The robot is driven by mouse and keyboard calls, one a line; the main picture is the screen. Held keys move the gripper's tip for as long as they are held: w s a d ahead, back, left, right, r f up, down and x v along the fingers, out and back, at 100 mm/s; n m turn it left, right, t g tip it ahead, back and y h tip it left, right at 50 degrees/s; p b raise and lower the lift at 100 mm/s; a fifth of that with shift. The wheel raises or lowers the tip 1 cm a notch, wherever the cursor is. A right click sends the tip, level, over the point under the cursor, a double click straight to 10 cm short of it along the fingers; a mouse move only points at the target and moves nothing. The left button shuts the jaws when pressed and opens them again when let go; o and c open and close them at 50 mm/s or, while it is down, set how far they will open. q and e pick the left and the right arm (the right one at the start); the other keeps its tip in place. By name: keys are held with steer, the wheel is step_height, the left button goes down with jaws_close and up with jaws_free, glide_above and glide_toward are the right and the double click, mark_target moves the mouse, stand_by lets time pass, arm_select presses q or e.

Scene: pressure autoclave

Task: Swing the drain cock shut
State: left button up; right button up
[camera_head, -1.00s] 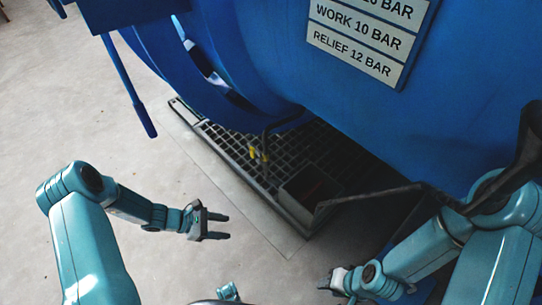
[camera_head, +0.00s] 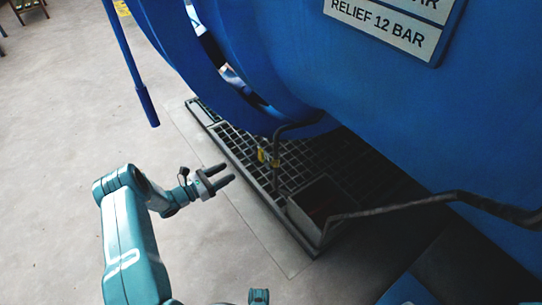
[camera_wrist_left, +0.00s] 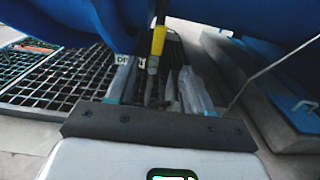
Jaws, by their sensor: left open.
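The drain cock (camera_head: 263,156) shows as a small yellow-gripped lever on a dark pipe under the blue vessel, above the floor grating. Its yellow lever (camera_wrist_left: 158,40) also shows in the left wrist view, hanging roughly upright ahead of the gap between my fingers. My left gripper (camera_head: 229,174) is open and empty, to the left of the cock and slightly lower in the head view, apart from it. The fingers (camera_wrist_left: 158,88) frame the dark pipe end below the lever in the wrist view.
The blue vessel (camera_head: 350,95) overhangs the cock. An open box (camera_head: 318,205) stands on the grating (camera_head: 235,148) close to the right. A dark bent pipe (camera_head: 430,201) crosses at right. A blue lever (camera_head: 148,105) hangs at left. Floor at left is clear.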

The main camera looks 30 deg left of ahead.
mark_target(259, 154)
arm_select(q)
steer(key=b+x, duration=0.4)
steer(key=x, duration=1)
steer(key=shift+w+d+f+b, duration=0.15)
steer(key=shift+w+b, duration=0.1)
steer(key=shift+b, duration=0.15)
steer(key=shift+w+d, duration=0.2)
steer(key=shift+w, duration=0.35)
arm_select(e)
steer(key=shift+t, duration=0.4)
steer(key=f, duration=0.1)
steer(key=w+f, duration=0.1)
steer(key=f, duration=0.1)
steer(key=w+f, duration=0.1)
steer(key=f, duration=0.1)
steer(key=shift+d, duration=0.35)
arm_select(q)
jaws_close()
